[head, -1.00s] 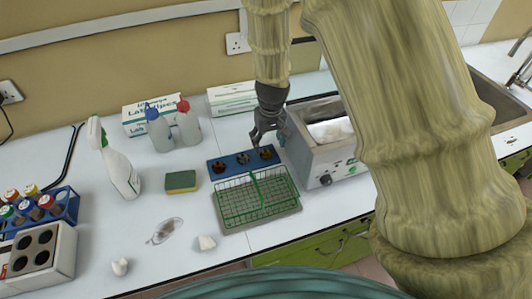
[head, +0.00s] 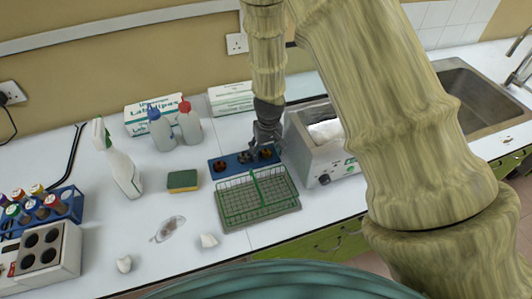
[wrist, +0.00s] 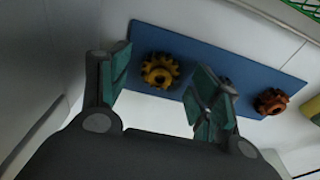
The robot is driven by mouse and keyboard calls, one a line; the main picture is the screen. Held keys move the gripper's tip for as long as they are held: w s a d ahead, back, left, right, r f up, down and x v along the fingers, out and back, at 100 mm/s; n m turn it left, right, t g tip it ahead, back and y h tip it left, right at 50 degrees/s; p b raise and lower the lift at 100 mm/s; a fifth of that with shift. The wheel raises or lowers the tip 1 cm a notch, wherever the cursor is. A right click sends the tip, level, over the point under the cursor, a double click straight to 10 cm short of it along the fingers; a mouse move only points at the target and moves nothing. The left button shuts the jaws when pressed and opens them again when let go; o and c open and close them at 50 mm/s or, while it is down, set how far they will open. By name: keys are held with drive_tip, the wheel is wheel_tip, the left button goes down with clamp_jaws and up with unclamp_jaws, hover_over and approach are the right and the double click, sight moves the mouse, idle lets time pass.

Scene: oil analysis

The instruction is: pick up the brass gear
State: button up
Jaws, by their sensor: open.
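The brass gear (wrist: 160,71) lies on a blue tray (wrist: 185,44). In the wrist view it shows between my two fingertips, beyond them and apart from them. In the head view my gripper (head: 265,143) points down over the right end of the blue tray (head: 229,165), with the brass gear (head: 266,153) just below it and partly covered. My gripper (wrist: 163,82) is open and empty. A reddish copper gear (wrist: 270,101) lies at the tray's other end. A dark middle gear (head: 243,158) is mostly hidden behind a finger in the wrist view.
A green wire basket (head: 240,203) stands in front of the tray. A white bath unit (head: 330,160) stands close on the right. A sponge (head: 182,181) and wash bottles (head: 160,130) are to the left and behind. The bench left of the basket has free room.

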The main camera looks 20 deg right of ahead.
drive_tip(key=shift+c, duration=0.4)
drive_tip(key=c, duration=1.1)
drive_tip(key=shift+r, duration=0.1)
